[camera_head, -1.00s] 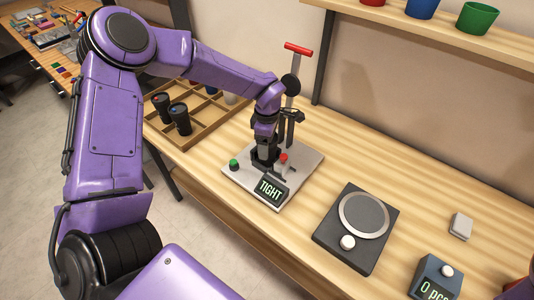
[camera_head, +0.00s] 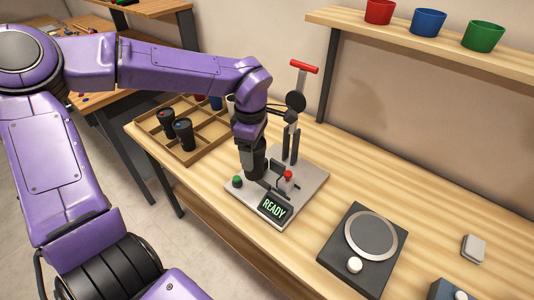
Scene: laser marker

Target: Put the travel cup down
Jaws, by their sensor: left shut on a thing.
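My left gripper (camera_head: 265,182) points down over the grey plate of the marking station (camera_head: 307,190), between its green button (camera_head: 237,182) and red-topped lever (camera_head: 288,176). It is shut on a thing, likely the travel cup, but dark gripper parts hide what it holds. I cannot tell whether that thing touches the plate. The station's display (camera_head: 274,207) reads READY. Two dark lidded cups (camera_head: 183,134) stand in the wooden compartment tray (camera_head: 190,157) at the left. My right gripper is out of view.
A post with a red handle (camera_head: 305,67) rises behind the station. A black scale-like device (camera_head: 365,250) and a small pale block (camera_head: 473,249) stand to the right. Red, blue and green bins (camera_head: 428,23) sit on the shelf. Bare wooden table (camera_head: 400,200) lies between.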

